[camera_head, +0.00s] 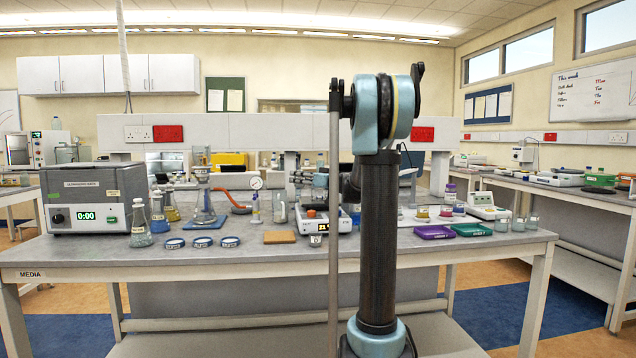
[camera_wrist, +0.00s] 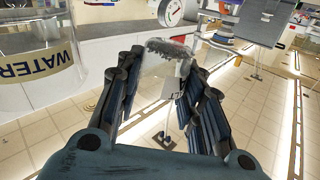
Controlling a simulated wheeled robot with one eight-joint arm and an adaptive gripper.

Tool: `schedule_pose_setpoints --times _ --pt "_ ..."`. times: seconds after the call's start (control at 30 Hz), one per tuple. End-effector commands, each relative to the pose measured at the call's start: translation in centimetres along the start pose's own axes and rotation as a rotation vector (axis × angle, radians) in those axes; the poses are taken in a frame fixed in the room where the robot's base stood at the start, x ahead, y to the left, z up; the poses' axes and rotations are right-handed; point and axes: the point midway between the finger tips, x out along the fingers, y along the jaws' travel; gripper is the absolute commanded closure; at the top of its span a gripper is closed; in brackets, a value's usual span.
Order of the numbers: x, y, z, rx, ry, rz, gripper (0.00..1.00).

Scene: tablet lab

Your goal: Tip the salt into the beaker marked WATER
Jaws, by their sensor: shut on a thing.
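In the wrist view my gripper (camera_wrist: 165,70) is shut on a small pale vessel (camera_wrist: 181,68). A grainy grey-white mass, which looks like the salt (camera_wrist: 170,48), shows at its far end. The vessel's exact tilt is hard to tell. The clear glass beaker marked WATER (camera_wrist: 40,65) stands to the left of my gripper, apart from the held vessel. Its label is cream with dark letters.
A hotplate with a lit display (camera_head: 325,219) stands mid-bench beside my arm. Glass flasks (camera_head: 141,225) and labelled blue-rimmed dishes (camera_head: 202,242) are to the left. A purple tray (camera_head: 434,232) and a green tray (camera_head: 472,230) lie right. A round dial (camera_wrist: 171,11) shows beyond my gripper.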

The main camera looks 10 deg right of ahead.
Motion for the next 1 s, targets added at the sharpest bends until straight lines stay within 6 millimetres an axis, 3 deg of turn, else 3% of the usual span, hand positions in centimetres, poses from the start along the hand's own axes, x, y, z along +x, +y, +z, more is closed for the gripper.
schedule_pose_setpoints --times 0.13,0.7,1.0 --pt "-0.2 0.8 -0.3 0.071 0.019 0.001 0.76" --pt "-0.7 3.0 -5.6 0.346 0.094 -0.002 0.76" --pt "-1.0 4.4 -6.3 0.491 0.132 -0.003 0.76"
